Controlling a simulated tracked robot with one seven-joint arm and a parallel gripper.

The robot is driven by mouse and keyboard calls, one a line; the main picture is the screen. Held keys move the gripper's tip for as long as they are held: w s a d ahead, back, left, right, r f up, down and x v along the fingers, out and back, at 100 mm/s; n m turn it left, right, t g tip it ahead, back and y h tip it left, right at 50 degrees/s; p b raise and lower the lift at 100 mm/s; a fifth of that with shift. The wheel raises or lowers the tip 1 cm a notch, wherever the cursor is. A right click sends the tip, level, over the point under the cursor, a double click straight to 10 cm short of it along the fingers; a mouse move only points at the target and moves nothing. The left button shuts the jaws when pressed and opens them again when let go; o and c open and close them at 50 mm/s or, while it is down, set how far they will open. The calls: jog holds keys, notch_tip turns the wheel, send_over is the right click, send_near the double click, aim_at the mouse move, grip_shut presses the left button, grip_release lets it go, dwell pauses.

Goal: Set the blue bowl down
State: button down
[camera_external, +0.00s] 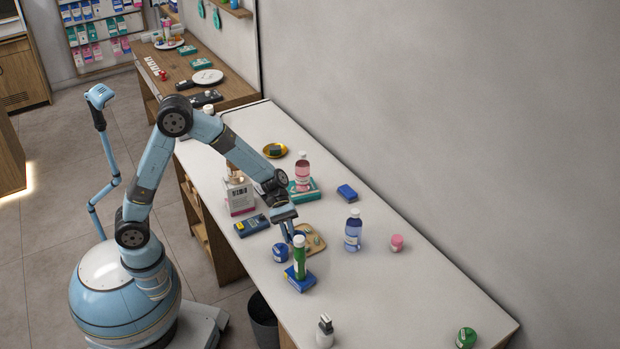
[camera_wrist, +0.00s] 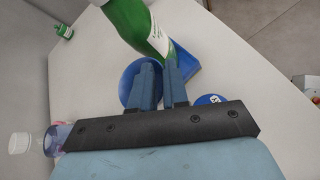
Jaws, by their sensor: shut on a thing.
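The blue bowl (camera_wrist: 129,82) shows in the wrist view as a round blue shape behind my left finger, partly hidden by the fingers and the green bottle. My gripper (camera_external: 289,236) is shut on it, low over the counter beside the wooden tray (camera_external: 317,247). My two blue-grey fingers (camera_wrist: 162,92) show close together in the wrist view. In the external view the bowl is small and mostly lost against the gripper. I cannot tell whether it touches anything below.
A blue jar (camera_external: 280,253) is close on the left. A blue-liquid bottle (camera_external: 353,232) and pink jar (camera_external: 397,243) stand to the right. The counter's front right (camera_external: 410,300) has free room.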

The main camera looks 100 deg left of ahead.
jog(key=w, duration=0.1)
jog(key=w+f, duration=0.1)
jog(key=w, duration=0.1)
jog(key=w+f, duration=0.1)
jog(key=w, duration=0.1)
jog(key=shift+w+a+f, duration=0.1)
jog(key=shift+a+f, duration=0.1)
jog(key=shift+a, duration=0.15)
send_over(319, 264)
jog(key=f, duration=0.5)
jog(key=shift+s+d+f, duration=0.15)
jog(key=shift+s, duration=0.2)
jog(key=shift+w+f, duration=0.2)
jog(key=shift+f, duration=0.1)
notch_tip(319, 264, down, 3)
jog(key=shift+w+f, duration=0.1)
jog(key=shift+f, duration=0.05)
jog(key=c, duration=1.1)
grip_release()
